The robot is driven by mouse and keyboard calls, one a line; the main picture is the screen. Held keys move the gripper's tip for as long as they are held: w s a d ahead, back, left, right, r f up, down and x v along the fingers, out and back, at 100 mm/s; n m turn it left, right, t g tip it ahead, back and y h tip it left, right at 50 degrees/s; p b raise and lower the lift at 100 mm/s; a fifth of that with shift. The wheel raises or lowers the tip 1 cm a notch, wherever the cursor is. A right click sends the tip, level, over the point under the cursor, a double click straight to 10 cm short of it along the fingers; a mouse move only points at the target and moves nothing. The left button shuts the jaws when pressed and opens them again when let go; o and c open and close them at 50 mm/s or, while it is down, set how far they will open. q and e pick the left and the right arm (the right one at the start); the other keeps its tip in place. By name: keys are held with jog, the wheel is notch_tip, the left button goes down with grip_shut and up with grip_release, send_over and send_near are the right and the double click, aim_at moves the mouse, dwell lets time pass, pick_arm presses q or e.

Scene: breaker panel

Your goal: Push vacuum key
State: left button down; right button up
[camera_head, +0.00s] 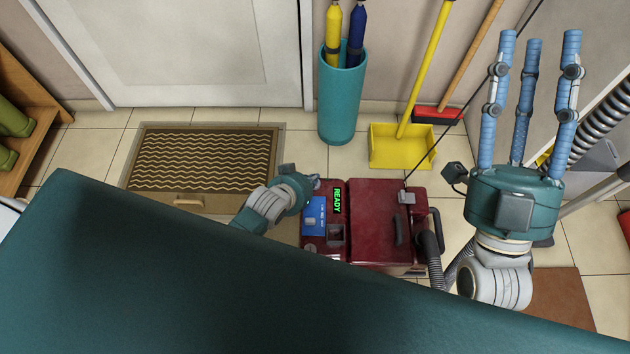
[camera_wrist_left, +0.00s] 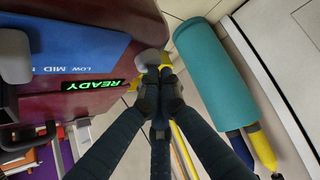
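The vacuum is a dark red box (camera_head: 375,205) with a blue panel (camera_head: 314,215) and a green READY display (camera_head: 337,200). My left gripper (camera_head: 300,188) is at its left edge in the head view, its fingers mostly hidden there. In the left wrist view the dark fingers of the left gripper (camera_wrist_left: 159,88) are drawn together, with nothing seen between them. Their tips are at or just in front of a rounded grey piece (camera_wrist_left: 151,60), perhaps the key, by the display (camera_wrist_left: 92,86); contact is unclear. My right gripper (camera_head: 530,75) is raised, fingers spread and empty.
A yellow dustpan (camera_head: 385,148) and a red broom (camera_head: 437,115) lean at the wall. A doormat (camera_head: 205,160) lies left. A grey hose (camera_head: 430,250) runs along the vacuum's right side.

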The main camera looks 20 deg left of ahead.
pick_arm(q)
jog(key=shift+f, duration=0.4)
pick_arm(e)
jog(key=shift+s+r, duration=0.1)
jog(key=shift+s, duration=0.05)
dwell(0.4)
pick_arm(q)
jog(key=shift+r, duration=0.1)
jog(key=shift+r+p, duration=0.3)
jog(key=shift+p, duration=0.4)
pick_arm(e)
jog(key=w+f+g+h, duration=0.1)
jog(key=w+f+g, duration=0.3)
jog(key=f, duration=0.3)
jog(key=shift+w+a+h, duration=0.15)
jog(key=shift+w+h, duration=0.15)
jog(key=shift+w, duration=0.15)
jog(key=shift+r, duration=0.1)
